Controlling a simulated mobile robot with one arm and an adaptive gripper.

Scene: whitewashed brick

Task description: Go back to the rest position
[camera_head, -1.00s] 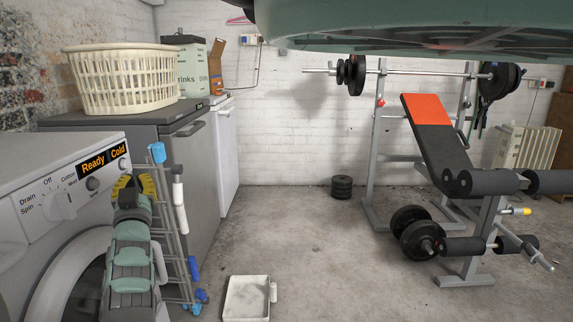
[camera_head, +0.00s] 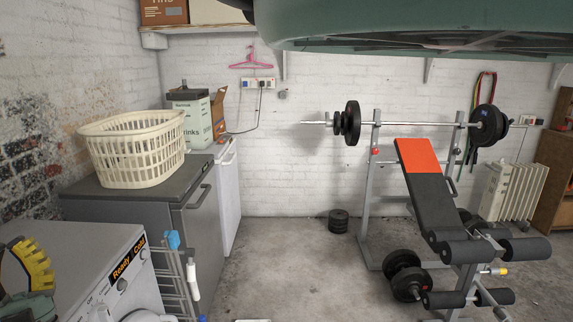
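My gripper (camera_head: 30,265) shows at the far left edge of the head view, cut off by the frame. Its yellow and black part points upward, with a teal and grey part of my arm below it. It is in front of the white washing machine (camera_head: 68,250), on the near side of its top. I see nothing held in the visible part. Whether the fingers are open or shut cannot be made out.
A dark-topped grey appliance (camera_head: 140,235) bears a cream laundry basket (camera_head: 135,165). A folded drying rack (camera_head: 172,290) leans beside the washer. A weight bench (camera_head: 430,200) with a barbell (camera_head: 415,123) stands at right. The middle floor (camera_head: 285,275) is clear.

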